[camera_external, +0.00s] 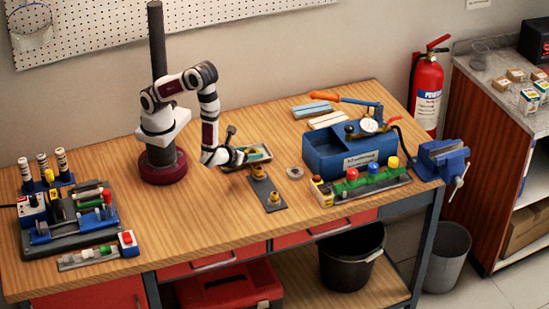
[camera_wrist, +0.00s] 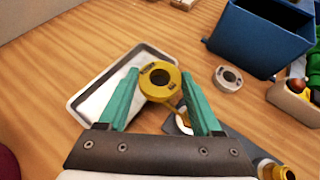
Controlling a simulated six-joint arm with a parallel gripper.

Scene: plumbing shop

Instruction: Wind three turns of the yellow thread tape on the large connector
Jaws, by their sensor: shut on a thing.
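My gripper (camera_wrist: 160,73) has its two green fingers on either side of the yellow thread tape spool (camera_wrist: 148,90), a ring with a dark centre. The spool is held over the tray's edge, by the corner of a dark plate. A short yellow part shows below the spool; I cannot tell if it is loose tape. In the external view my gripper (camera_external: 243,158) is low, beside the far end of the dark plate (camera_external: 266,187). Which is the large one is unclear.
A shallow tray (camera_wrist: 76,104) lies behind the spool. A rack with coloured valve knobs (camera_external: 365,186) stands right of the plate.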

